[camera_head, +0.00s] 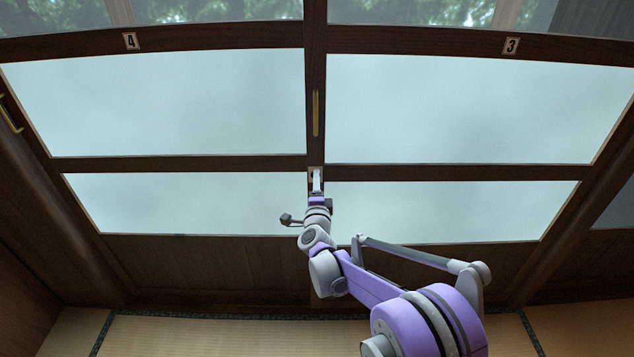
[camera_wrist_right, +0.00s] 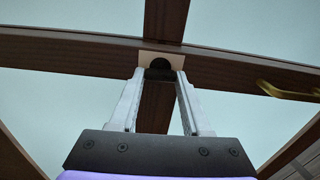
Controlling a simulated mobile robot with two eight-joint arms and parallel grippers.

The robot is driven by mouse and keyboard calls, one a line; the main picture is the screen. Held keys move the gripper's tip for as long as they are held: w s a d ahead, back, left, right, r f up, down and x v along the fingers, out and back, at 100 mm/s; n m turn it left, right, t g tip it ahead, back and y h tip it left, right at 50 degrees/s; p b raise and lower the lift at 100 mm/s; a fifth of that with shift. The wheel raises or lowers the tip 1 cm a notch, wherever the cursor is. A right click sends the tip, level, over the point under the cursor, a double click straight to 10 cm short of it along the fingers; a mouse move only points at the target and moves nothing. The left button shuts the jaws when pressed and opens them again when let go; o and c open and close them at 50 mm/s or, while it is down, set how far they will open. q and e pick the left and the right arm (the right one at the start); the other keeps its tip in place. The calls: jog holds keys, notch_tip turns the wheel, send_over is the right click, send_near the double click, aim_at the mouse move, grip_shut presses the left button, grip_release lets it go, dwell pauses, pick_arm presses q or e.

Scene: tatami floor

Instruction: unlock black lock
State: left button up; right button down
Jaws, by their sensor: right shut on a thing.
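The black lock (camera_wrist_right: 159,70) is a small dark knob on a pale square plate (camera_wrist_right: 162,57), set where the dark upright meets the horizontal rail of the sliding doors. My right gripper (camera_wrist_right: 160,77) has one finger on each side of the knob and is shut on it. In the head view my right gripper (camera_head: 316,183) reaches up to the doors' middle upright and covers most of the lock; the knob cannot be made out clearly there. My left gripper is not in view.
A brass handle (camera_head: 316,112) is on the upright above the lock and also shows in the wrist view (camera_wrist_right: 290,91). Frosted panes (camera_head: 180,105) flank the upright. Labels 4 (camera_head: 130,41) and 3 (camera_head: 511,46) mark the top rail. Tatami floor (camera_head: 230,335) lies below.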

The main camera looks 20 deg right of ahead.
jog(key=shift+m, duration=0.3)
jog(key=shift+c, duration=1.8)
grip_release()
jog(key=v, duration=1)
jog(key=shift+s+p, duration=0.35)
jog(key=shift+s, duration=0.05)
jog(key=shift+a, duration=0.1)
